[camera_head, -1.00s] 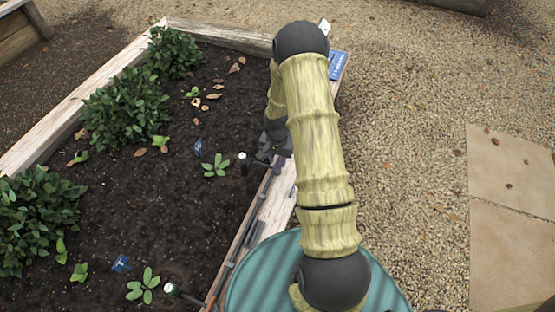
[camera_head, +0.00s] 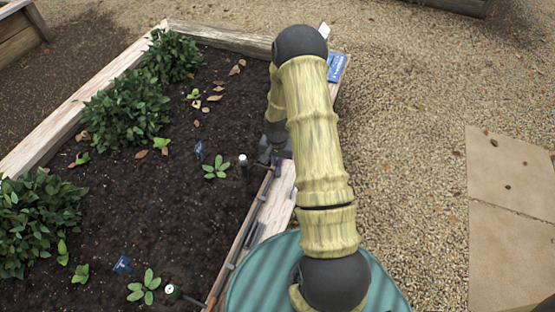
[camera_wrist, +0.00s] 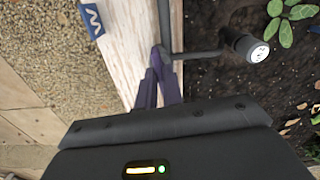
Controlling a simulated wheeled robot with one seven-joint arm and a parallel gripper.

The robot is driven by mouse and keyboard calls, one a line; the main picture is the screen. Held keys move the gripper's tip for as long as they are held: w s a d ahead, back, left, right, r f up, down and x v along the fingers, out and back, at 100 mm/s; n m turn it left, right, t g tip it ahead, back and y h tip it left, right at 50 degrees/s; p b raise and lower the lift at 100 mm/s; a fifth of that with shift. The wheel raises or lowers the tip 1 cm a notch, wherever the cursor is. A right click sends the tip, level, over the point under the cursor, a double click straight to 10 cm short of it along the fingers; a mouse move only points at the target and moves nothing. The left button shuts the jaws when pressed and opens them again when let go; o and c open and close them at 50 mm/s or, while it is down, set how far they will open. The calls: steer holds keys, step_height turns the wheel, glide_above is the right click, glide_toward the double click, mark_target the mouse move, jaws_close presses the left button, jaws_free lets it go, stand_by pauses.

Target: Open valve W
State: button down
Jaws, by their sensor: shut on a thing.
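The blue tag marked W (camera_wrist: 91,20) lies on the wooden bed edge in the wrist view. Beside it, a thin grey pipe (camera_wrist: 165,18) runs along the inside of the edge and branches right to a dark post with a white cap (camera_wrist: 256,52). My gripper (camera_wrist: 160,65) has its purple fingers close together at this junction, shut on the small handle of valve W. The fingers hide most of the valve, so its handle angle is hard to read. In the head view my gripper (camera_head: 277,161) is low over the bed's right edge, partly behind my arm.
The bed's soil (camera_head: 150,205) holds leafy bushes (camera_head: 127,108), seedlings and small blue tags. A second white-capped post (camera_head: 171,290) stands nearer. A blue sign (camera_head: 337,67) sits on the far edge. A green ribbed round top (camera_head: 262,275) is below my arm. Gravel (camera_head: 410,120) lies right.

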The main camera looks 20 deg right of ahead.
steer(key=n+p, duration=0.2)
steer(key=n, duration=0.2)
steer(key=shift+r+p, duration=0.2)
steer(key=shift+p, duration=0.1)
steer(key=n+p, duration=0.2)
steer(key=n, duration=0.2)
steer(key=shift+n, duration=0.3)
steer(key=n+p, duration=0.2)
steer(key=n, duration=0.2)
steer(key=shift+n, duration=0.3)
steer(key=shift+f+n+p, duration=0.15)
steer(key=shift+n+p, duration=0.65)
steer(key=shift+n, duration=1)
steer(key=c, duration=1.5)
jaws_free()
steer(key=shift+c, duration=0.2)
